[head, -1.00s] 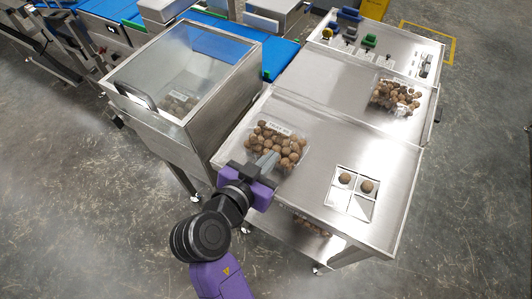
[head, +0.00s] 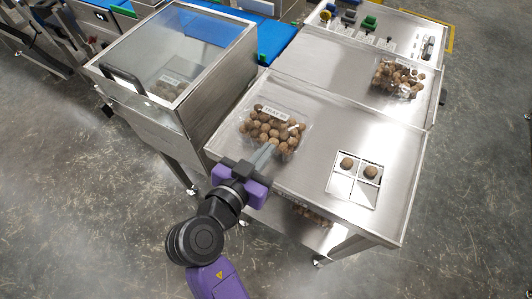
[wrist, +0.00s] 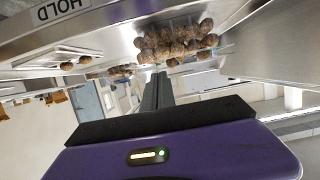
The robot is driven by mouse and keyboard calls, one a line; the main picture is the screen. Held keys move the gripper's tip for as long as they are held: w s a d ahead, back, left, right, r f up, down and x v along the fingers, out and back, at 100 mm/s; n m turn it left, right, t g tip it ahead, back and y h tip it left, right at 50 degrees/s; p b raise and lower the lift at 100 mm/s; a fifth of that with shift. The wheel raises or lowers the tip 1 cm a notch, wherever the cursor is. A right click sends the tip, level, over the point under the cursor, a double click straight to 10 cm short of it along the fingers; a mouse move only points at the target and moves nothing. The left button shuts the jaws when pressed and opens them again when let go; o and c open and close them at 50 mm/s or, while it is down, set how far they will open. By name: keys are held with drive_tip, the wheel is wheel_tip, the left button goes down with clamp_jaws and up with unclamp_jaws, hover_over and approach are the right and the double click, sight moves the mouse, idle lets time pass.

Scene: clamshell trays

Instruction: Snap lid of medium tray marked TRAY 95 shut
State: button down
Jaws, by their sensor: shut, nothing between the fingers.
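The clear plastic tray (head: 272,112) lies on the left part of the steel table, filled with round brown balls. A white label on its far part seems to read TRAY 95. I cannot tell whether its transparent lid is fully latched. My gripper (head: 268,151) is shut and empty, at the tray's near side. Its grey fingers overlap the near edge in the head view; contact is unclear. In the wrist view the fingers (wrist: 157,90) point toward the brown balls, and the tray's plastic is hard to make out.
A second filled clear tray (head: 404,87) stands at the back right. A divided white plate (head: 341,187) with two brown balls is at the front right. A steel bin with a glass lid (head: 180,55) stands left. The table's middle is clear.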

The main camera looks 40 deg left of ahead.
drive_tip(key=shift+s+f+b, duration=0.15)
drive_tip(key=shift+f+b, duration=0.6)
drive_tip(key=shift+f, duration=0.15)
